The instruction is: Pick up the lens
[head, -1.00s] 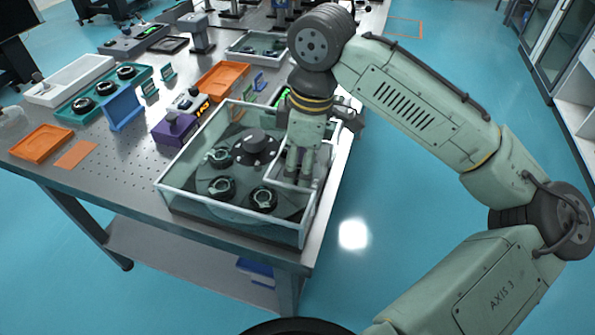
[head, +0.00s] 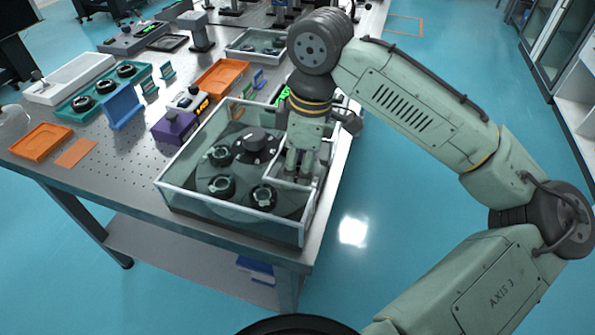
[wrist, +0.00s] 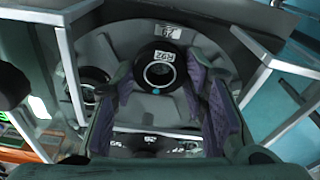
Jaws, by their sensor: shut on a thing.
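The lens (wrist: 160,72) is a round piece in a black mount with a white label, seen in the wrist view between the purple-padded fingers of my gripper (wrist: 163,85). My gripper is shut on it. In the head view my gripper (head: 298,172) points down inside the right part of a clear-walled case (head: 175,187), and its fingers hide the held lens.
The case's clear walls stand close around my gripper, with a framed opening at its right. A purple device (head: 174,127), an orange tray (head: 221,77) and a teal lens rack (head: 66,108) stand to the left. The table's right edge is close by; open floor lies beyond.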

